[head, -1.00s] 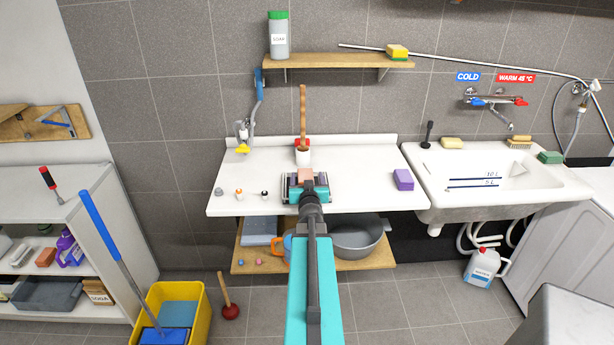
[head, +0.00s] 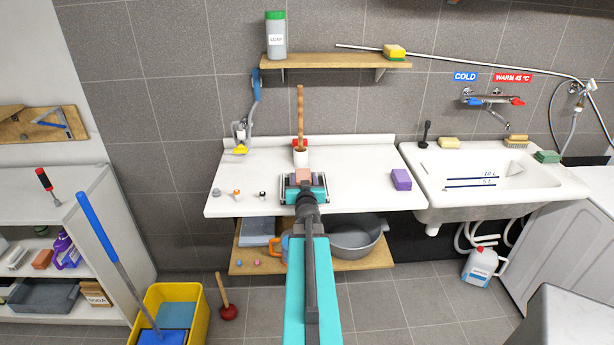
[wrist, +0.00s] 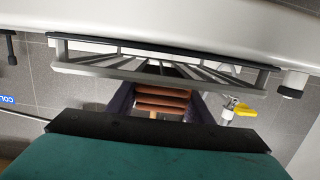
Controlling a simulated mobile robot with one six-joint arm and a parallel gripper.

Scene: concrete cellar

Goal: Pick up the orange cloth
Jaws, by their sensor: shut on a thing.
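The orange cloth (head: 303,175) shows as a small dull orange-brown patch at my gripper, over the white counter. In the wrist view it shows as several reddish-brown folds or bands (wrist: 162,101) between the dark fingers. My gripper (head: 304,187) is shut on it; the teal wrist body hides part of the grip. A grey wire rack (wrist: 165,68) is close by in the wrist view, and the cloth overlaps it there. I cannot tell whether they touch.
A white holder with a wooden handle (head: 301,110) stands behind the gripper. A purple block (head: 401,179) lies to the right, small knobs (head: 237,195) to the left. A shelf (head: 334,61) hangs above; a sink (head: 490,180) is at right. Counter between rack and purple block is clear.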

